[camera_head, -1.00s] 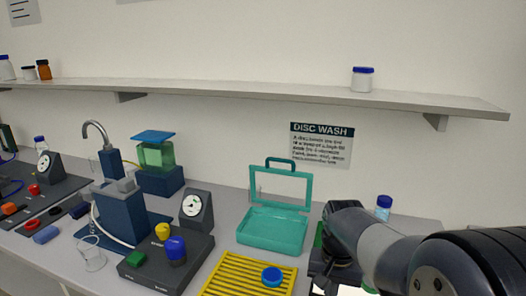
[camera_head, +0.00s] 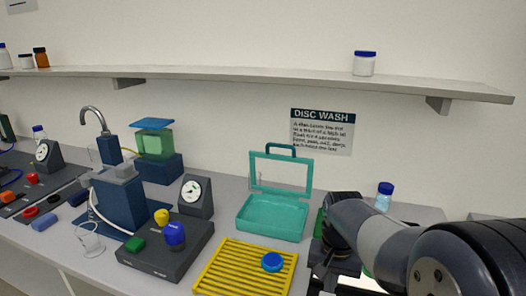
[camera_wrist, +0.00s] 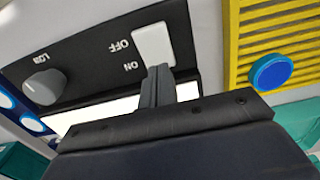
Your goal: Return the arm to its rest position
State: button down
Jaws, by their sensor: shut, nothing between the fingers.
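My gripper (camera_wrist: 160,82) is shut and empty in the wrist view. Its fingertips overlap the lower edge of a white rocker switch (camera_wrist: 153,44) marked ON and OFF on a black panel (camera_wrist: 95,52). I cannot tell whether they touch it. In the head view my arm reaches in from the right, bent downward at the front right of the bench. Its end is dark and partly hidden there.
A yellow slatted rack (camera_head: 232,262) with a blue cap (camera_head: 272,262) lies left of my arm, with an open teal case (camera_head: 272,217) behind it. A blue-capped bottle (camera_head: 383,197) stands behind my arm. A grey knob (camera_wrist: 43,86) is on the black panel.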

notch_tip(320, 180, up, 7)
jog(key=p, duration=0.5)
jog(key=shift+s+f+b, duration=0.1)
jog(key=shift+b, duration=0.25)
